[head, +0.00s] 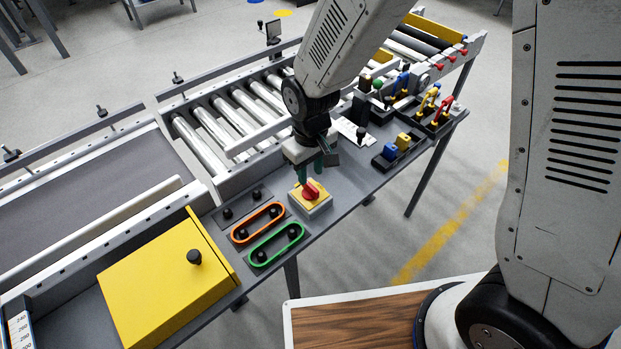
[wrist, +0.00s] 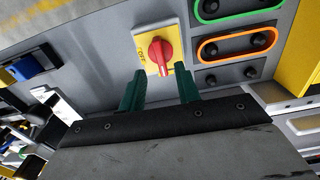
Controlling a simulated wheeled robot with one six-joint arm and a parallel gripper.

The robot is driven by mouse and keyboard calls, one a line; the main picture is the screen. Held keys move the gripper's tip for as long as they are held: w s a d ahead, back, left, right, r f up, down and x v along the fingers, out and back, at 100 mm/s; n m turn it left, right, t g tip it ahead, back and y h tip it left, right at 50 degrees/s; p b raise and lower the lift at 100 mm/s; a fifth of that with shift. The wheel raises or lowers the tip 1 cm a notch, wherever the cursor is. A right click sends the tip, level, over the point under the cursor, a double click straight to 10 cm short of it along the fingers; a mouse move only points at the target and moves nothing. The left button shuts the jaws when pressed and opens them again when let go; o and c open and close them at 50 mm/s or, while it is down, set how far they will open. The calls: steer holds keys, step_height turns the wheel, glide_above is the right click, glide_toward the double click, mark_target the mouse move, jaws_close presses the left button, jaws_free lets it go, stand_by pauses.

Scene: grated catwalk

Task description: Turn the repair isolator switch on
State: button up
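The isolator switch is a red rotary knob (head: 312,190) on a yellow plate (head: 323,203), on a grey box on the bench. My gripper (head: 309,178) points down just above the switch. In the wrist view the green fingers of my gripper (wrist: 160,80) are apart, with the knob in line with the gap between them. Nothing is held. Contact with the knob cannot be told.
Orange (head: 258,223) and green (head: 276,244) loops around black pegs lie left of the switch. A yellow box (head: 165,285) with a black knob stands further left. Blue and yellow blocks (head: 397,147) and levers (head: 430,105) sit right. Conveyor rollers (head: 232,118) run behind.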

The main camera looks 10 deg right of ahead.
mark_target(310, 185)
steer(key=shift+r, duration=1.55)
steer(key=s+d+r+m+t, duration=0.1)
steer(key=s+d+r+m, duration=0.5)
steer(key=s+d+r, duration=1.3)
steer(key=shift+s+d+r+m, duration=0.35)
steer(key=shift+d+r, duration=0.6)
steer(key=shift+r, duration=0.4)
